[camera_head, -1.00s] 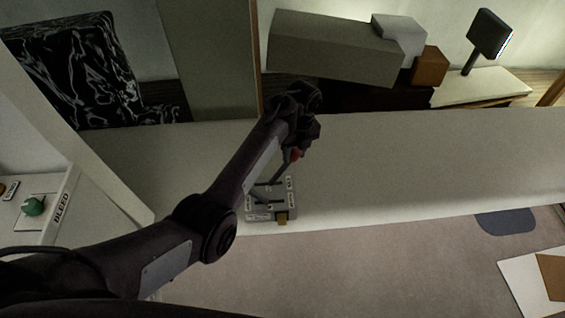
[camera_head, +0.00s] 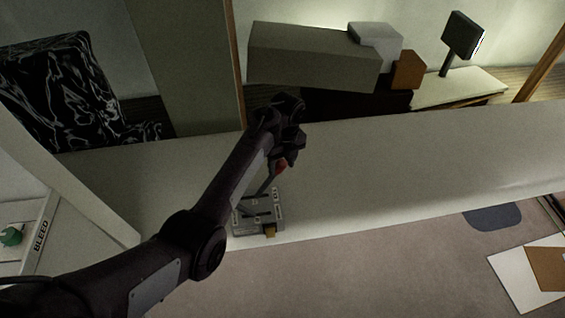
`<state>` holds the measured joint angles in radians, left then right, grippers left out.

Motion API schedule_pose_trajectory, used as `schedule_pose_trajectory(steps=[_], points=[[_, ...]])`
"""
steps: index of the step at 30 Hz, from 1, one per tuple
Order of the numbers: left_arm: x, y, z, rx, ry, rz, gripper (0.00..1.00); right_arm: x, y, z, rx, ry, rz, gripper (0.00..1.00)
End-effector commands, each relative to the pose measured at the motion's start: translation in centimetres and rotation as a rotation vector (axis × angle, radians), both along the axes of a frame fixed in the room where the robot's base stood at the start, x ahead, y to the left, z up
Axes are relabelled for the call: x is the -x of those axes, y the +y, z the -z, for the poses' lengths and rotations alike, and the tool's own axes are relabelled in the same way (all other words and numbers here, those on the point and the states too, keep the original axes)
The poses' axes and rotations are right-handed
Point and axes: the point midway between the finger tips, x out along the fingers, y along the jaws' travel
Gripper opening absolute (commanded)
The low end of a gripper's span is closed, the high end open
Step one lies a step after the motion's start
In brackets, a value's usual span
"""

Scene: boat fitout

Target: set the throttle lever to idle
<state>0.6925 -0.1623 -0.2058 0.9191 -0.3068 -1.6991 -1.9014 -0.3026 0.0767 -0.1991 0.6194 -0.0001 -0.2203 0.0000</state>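The throttle unit is a grey box (camera_head: 258,214) with small labels and a brownish tab at its front, on the near edge of the long pale counter. Its throttle lever (camera_head: 268,184) rises from the box and leans up and to the right, ending in a red knob (camera_head: 281,166). My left gripper (camera_head: 290,150) is at the top of the lever, right by the red knob. The arm and the dark gripper body hide the fingertips, so I cannot tell whether they touch or grip the knob. My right gripper is not in view.
The pale counter (camera_head: 400,155) is clear to the right. Behind it stand a large grey box (camera_head: 312,58), a brown box (camera_head: 408,70) and a dark screen (camera_head: 463,35). A panel with a green knob and BLEED label (camera_head: 41,235) is at left.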

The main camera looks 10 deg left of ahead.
Motion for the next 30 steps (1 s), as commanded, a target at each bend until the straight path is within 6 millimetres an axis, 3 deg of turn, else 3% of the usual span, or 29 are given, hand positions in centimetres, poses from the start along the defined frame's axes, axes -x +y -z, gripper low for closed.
schedule_pose_trajectory(steps=[15,30], points=[[-0.4,-0.6,-7.0,0.003,-0.004,0.002,0.48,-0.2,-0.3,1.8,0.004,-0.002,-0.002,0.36],[-0.4,-0.6,-7.7,0.002,-0.002,0.002,0.48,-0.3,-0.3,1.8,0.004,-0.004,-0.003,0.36]])
